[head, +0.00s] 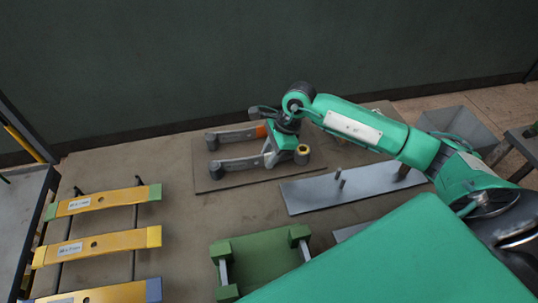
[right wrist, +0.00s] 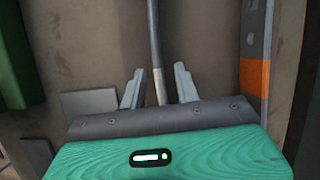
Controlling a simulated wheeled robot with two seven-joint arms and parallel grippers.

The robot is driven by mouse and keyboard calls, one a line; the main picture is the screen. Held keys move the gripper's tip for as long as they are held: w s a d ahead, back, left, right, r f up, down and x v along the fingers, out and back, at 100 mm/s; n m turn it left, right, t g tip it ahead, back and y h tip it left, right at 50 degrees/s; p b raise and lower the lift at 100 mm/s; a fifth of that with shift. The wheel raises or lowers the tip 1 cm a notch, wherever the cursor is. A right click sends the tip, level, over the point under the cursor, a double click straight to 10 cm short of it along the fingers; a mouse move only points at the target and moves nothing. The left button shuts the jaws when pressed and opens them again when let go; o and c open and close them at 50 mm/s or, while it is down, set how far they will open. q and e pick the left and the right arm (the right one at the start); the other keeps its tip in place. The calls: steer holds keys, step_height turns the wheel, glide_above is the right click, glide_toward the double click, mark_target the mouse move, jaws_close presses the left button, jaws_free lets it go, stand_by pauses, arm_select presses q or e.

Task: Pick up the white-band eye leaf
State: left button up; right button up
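The white-band eye leaf (head: 238,164) is a grey bar with dark rolled ends, the nearer of two on a dark mat (head: 215,184). In the right wrist view it shows as a narrow grey strip with a white band (right wrist: 161,88). My right gripper (head: 269,156) is over its right part. In the right wrist view the gripper (right wrist: 158,82) is open, one finger on each side of the white band, with gaps visible. Whether the fingers reach down beside the leaf is hard to tell. My left gripper is not in view.
An orange-band leaf (head: 235,136) lies just behind, close to my right gripper. A grey plate with pins (head: 315,193) is to the right. A green fixture (head: 258,262) stands in front. Several yellow leaves (head: 97,244) lie on a rack at left. A grey bin (head: 462,128) is at far right.

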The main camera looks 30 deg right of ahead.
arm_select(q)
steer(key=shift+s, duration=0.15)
arm_select(e)
steer(key=shift+a+f, duration=0.1)
steer(key=shift+f, duration=0.15)
jaws_close()
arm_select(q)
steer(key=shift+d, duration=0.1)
arm_select(e)
steer(key=shift+w+r, duration=0.1)
steer(key=shift+r, duration=0.1)
